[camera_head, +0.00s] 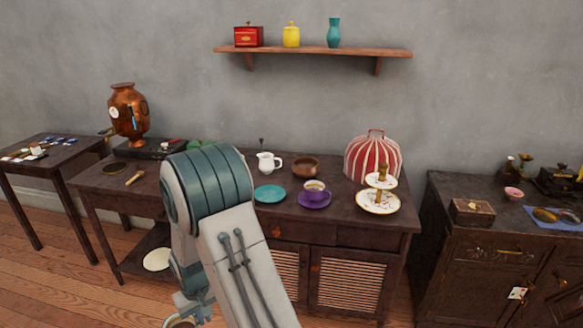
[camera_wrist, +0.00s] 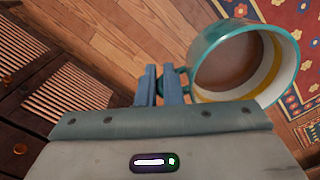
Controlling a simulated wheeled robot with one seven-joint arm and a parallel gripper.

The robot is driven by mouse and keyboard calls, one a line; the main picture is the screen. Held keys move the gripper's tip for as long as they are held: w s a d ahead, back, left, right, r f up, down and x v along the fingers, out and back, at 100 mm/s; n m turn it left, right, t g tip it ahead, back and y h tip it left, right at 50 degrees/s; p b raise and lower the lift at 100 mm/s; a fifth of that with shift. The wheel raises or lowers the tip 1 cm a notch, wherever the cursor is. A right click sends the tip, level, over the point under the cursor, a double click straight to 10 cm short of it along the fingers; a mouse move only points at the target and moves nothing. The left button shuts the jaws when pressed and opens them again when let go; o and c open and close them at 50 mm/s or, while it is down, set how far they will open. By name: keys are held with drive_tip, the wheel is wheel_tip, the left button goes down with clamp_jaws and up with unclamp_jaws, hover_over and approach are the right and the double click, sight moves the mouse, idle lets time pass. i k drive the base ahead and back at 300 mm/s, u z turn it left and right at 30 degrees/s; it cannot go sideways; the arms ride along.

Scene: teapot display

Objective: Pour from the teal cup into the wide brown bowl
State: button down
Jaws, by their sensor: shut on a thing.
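The teal cup (camera_wrist: 222,38) is in the wrist view, with brown liquid inside and a pale inner wall with a yellow band. My gripper (camera_wrist: 160,84) is shut on its handle side, and the cup is held over the floor in front of the cabinet. In the head view, part of a cup rim shows at the bottom edge below my gripper (camera_head: 193,305), mostly cut off. The wide brown bowl (camera_head: 305,168) stands on the middle table, behind the purple saucer, well apart from the cup. Its inside looks dark; I cannot tell its contents.
A white jug (camera_head: 267,162) stands left of the bowl. A teal saucer (camera_head: 269,194), a purple saucer (camera_head: 315,200) with a cup, and a tiered stand (camera_head: 378,202) are in front. A red striped cover (camera_head: 372,153) stands to the right. My arm hides the table's left-middle part.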

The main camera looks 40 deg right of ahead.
sight(304, 166)
drive_tip(key=i, duration=0.95)
drive_tip(key=z, duration=1.65)
